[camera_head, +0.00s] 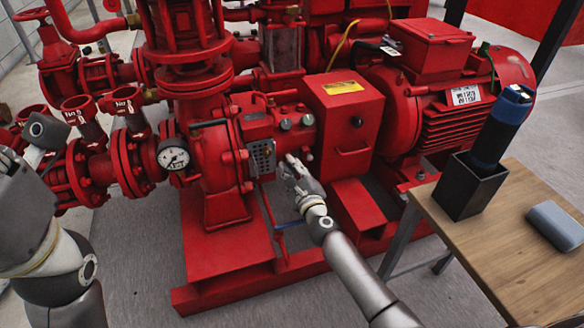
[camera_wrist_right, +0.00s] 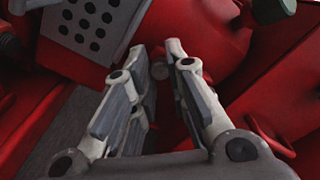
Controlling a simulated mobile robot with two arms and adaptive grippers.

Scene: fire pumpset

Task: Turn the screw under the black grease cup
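My right gripper (camera_head: 290,163) is at the front of the red pump, beside a grey perforated plate (camera_head: 263,157), pointing at the pump body. In the wrist view its fingers (camera_wrist_right: 163,52) are apart with a narrow gap. A small grey round piece (camera_wrist_right: 159,70), possibly the screw, shows in that gap; contact is not clear. A dark cup (camera_wrist_right: 272,9), likely the black grease cup, sits at the top right there. Dark round caps show above the gripper in the head view, one of them a likely grease cup (camera_head: 285,124).
A pressure gauge (camera_head: 173,156) and red valves stand left of the pump. A red motor (camera_head: 450,100) is at the right. A wooden table (camera_head: 520,260) at the lower right bears a black holder (camera_head: 466,190) with a blue-black cylinder (camera_head: 503,125) and a grey-blue box (camera_head: 556,226).

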